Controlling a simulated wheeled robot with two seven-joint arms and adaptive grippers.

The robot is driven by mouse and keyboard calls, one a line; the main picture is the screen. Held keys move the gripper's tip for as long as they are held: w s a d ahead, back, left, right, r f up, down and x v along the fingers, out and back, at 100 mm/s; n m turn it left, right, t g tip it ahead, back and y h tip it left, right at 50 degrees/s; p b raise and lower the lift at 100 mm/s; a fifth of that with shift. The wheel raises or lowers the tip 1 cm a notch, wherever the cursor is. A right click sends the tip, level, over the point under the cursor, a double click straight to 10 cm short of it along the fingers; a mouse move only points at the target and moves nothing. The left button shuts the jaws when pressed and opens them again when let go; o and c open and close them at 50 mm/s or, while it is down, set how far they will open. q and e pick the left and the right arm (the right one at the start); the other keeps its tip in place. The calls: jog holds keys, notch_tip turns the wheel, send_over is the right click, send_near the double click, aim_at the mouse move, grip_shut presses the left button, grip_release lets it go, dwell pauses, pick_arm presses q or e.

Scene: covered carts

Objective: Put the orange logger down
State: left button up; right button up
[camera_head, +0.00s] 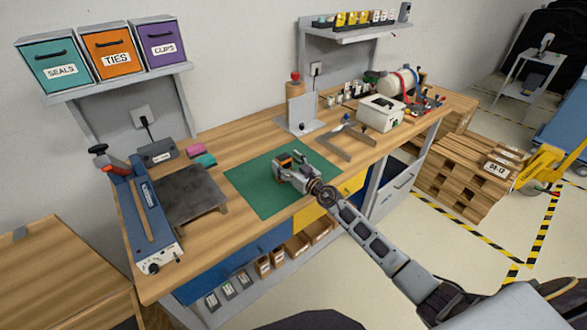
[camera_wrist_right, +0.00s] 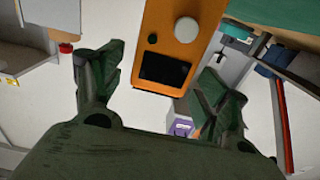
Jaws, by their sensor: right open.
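The orange logger (camera_head: 284,158) is over the green mat (camera_head: 262,200) on the workbench, at the tip of my right gripper (camera_head: 291,168). The gripper body hides much of it, and I cannot tell from the head view whether it touches the mat. In the right wrist view the logger (camera_wrist_right: 176,28) shows an orange case with a white round knob and a dark screen. It sits between the two spread fingers, with a visible gap to the left finger; the right finger is close to it. My right gripper is open. My left gripper is not in view.
The mat's left part is clear.

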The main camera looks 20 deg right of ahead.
jog(key=shift+r, duration=0.15)
jog(key=v, duration=1.2)
dwell(0.6)
jog(key=shift+r, duration=0.15)
dwell(0.7)
